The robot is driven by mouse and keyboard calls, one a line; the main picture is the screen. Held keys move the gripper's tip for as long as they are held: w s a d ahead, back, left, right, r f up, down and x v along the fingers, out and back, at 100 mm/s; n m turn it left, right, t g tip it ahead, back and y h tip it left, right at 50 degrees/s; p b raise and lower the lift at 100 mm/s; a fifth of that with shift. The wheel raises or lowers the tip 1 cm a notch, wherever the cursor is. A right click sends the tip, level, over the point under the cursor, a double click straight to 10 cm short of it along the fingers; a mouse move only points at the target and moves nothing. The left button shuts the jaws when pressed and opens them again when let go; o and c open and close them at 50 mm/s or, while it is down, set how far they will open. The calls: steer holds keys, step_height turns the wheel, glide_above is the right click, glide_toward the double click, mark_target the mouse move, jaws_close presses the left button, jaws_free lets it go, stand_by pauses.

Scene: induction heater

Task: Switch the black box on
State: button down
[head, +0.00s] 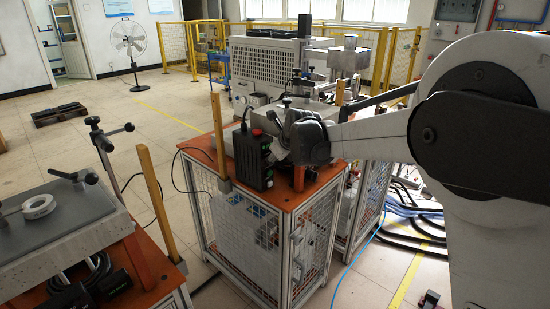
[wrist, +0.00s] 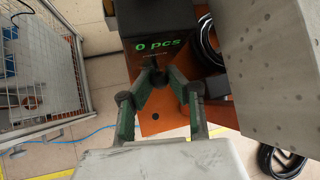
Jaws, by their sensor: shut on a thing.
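The black box (head: 252,160) stands upright on the orange tabletop, with a red button (head: 257,132) on top. In the wrist view the black box (wrist: 155,22) is at the top, and its display shows "0 pcs" in green. My gripper (wrist: 152,68) has its two green fingers bent inward, with the tips close together at the box's lower edge. It is shut on a small dark part there, which the fingertips mostly hide. In the head view my wrist is just right of the box and the fingertips are hard to make out.
The orange table (head: 290,196) stands on a mesh-sided frame. A grey block (wrist: 275,60) is close on the right in the wrist view, with black cable coils near it. A second bench (head: 60,245) with a white ring is at the left. The floor between the benches is open.

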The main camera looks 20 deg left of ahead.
steer(key=shift+r, duration=0.1)
stand_by(0.3)
steer(key=c, duration=1.6)
jaws_free()
steer(key=v, duration=1.2)
steer(key=shift+d, duration=0.1)
